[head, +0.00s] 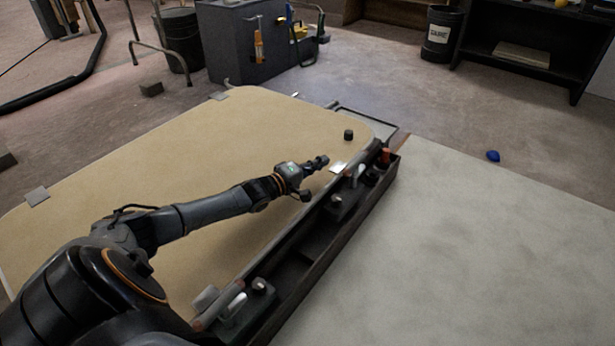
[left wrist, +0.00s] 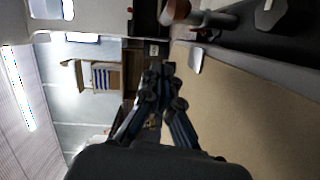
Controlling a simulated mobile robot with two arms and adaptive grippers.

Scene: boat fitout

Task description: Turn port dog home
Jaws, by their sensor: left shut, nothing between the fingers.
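A tan panel (head: 200,150) with rounded corners has a dark channel (head: 300,265) along its right edge. One dog-like fitting with a pale lever (head: 356,175) sits at the far part of this channel, and another with a pale lever (head: 233,305) at the near end. I cannot tell which is the port dog, or whether either is fully home. My left gripper (head: 318,163) is shut and empty above the panel, left of the far fitting and apart from it. In the left wrist view its closed fingers (left wrist: 160,78) hold nothing. My right gripper is not seen.
A red-orange part (head: 386,156) stands at the channel's far end. A grey surface (head: 470,250) right of the channel is clear.

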